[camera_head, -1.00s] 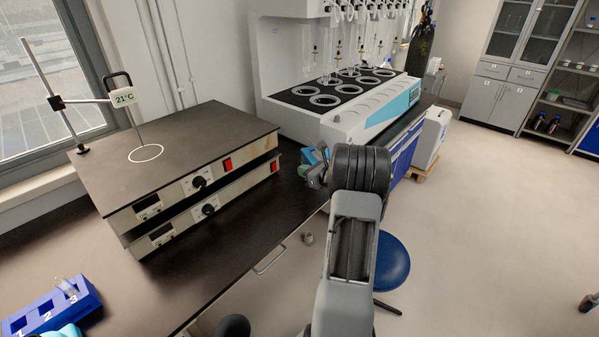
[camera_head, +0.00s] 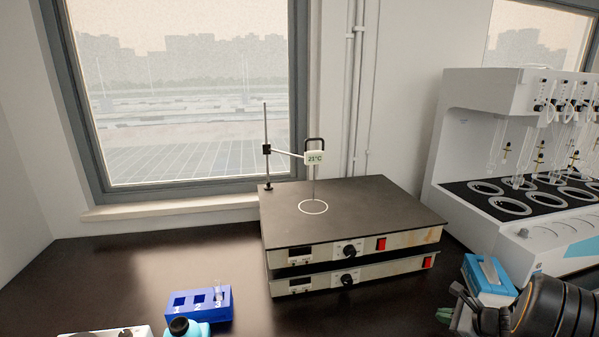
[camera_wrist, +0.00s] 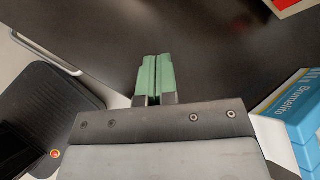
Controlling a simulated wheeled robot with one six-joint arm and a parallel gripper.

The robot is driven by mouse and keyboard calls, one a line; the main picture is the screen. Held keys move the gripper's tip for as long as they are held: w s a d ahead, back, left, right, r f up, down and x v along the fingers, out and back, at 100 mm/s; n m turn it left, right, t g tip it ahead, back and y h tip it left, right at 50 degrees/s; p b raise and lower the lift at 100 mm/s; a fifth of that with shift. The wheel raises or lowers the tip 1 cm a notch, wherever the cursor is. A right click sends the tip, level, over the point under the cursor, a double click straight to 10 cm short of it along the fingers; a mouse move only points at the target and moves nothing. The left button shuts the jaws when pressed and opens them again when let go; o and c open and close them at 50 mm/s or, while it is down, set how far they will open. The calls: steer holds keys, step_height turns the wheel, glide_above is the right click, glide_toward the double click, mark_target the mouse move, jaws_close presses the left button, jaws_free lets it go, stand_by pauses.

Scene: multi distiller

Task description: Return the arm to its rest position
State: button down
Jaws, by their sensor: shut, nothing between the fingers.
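My arm (camera_head: 558,308) shows at the bottom right of the head view, folded beside a blue and white box. My gripper (camera_wrist: 153,78) points up in the wrist view, with its two green fingers together and nothing between them. It is over or near the dark bench top (camera_wrist: 190,40); the gap to the bench cannot be told. In the head view my gripper is partly cut off by the lower edge.
A two-tier hot plate (camera_head: 350,215) with a 21°C probe stands mid-bench. A blue numbered rack (camera_head: 205,318) and a teal bottle (camera_head: 186,329) are at front left. The blue and white box (camera_head: 488,280) and the distiller (camera_head: 540,225) are at right.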

steer(key=s+a+r+n+g+h+p, duration=0.2)
steer(key=s+a+r+n, duration=0.6)
steer(key=a+n, duration=0.4)
steer(key=s+a+r+n+g+h+p, duration=0.2)
steer(key=s+a+r+n, duration=0.6)
steer(key=a+n, duration=0.4)
steer(key=shift+s+a+r+g+h, duration=0.35)
steer(key=shift+s+g+h, duration=0.2)
steer(key=shift+h, duration=0.35)
steer(key=c, duration=1.8)
jaws_free()
steer(key=shift+d, duration=0.1)
